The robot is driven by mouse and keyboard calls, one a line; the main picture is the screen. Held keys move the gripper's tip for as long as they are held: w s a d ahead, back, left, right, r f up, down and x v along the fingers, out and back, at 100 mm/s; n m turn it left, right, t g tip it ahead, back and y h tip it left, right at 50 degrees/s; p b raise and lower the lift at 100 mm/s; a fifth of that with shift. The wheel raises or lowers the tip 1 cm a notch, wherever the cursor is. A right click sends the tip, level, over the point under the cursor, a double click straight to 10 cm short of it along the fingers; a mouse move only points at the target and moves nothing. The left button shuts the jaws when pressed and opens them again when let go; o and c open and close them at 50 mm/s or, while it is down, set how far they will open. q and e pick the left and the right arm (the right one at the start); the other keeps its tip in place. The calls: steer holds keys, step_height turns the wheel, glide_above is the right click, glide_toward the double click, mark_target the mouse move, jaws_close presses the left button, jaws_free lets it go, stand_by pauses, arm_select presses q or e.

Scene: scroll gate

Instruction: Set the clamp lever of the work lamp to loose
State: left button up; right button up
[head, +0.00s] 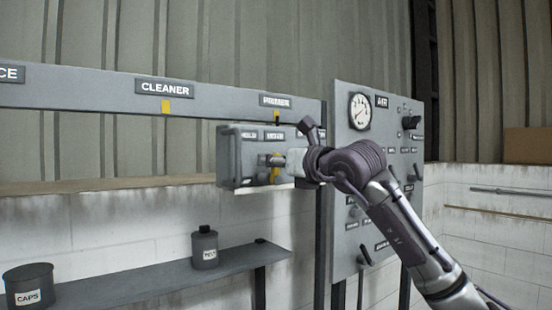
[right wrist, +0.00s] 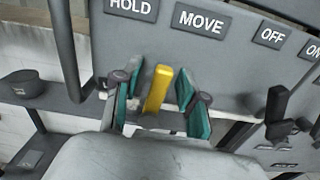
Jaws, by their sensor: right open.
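The work lamp looks to be the grey box (head: 229,158) on the rail in the head view. Its clamp lever seems to be the yellow lever (right wrist: 157,88) in the right wrist view. The lever stands below the HOLD label (right wrist: 133,8) and the MOVE label (right wrist: 201,20), its tip between the two. My right gripper (right wrist: 160,97) is open, with a teal-padded finger on each side of the lever. I cannot tell whether a finger touches it. In the head view my right gripper (head: 270,160) is at the box front and partly hides it. My left gripper is not in view.
A black switch (right wrist: 277,112) sits under the OFF label (right wrist: 272,34), right of the fingers. A panel with an air gauge (head: 360,111) stands right of the box. A shelf (head: 150,283) below holds a dark canister (head: 204,250) and a CAPS tin (head: 28,285).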

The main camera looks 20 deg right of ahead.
jaws_close()
steer(key=shift+w+d+f+m+b, duration=0.1)
steer(key=shift+d+m+b, duration=0.2)
steer(key=shift+m+b, duration=0.7)
steer(key=shift+w+d+f+m+b, duration=0.15)
steer(key=shift+d+m+b, duration=0.2)
steer(key=shift+m+b, duration=0.55)
steer(key=shift+w+d+f+m+b, duration=0.1)
steer(key=shift+d+m+b, duration=0.2)
steer(key=shift+m+b, duration=0.7)
steer(key=shift+m, duration=0.3)
jaws_free()
steer(key=shift+d, duration=0.1)
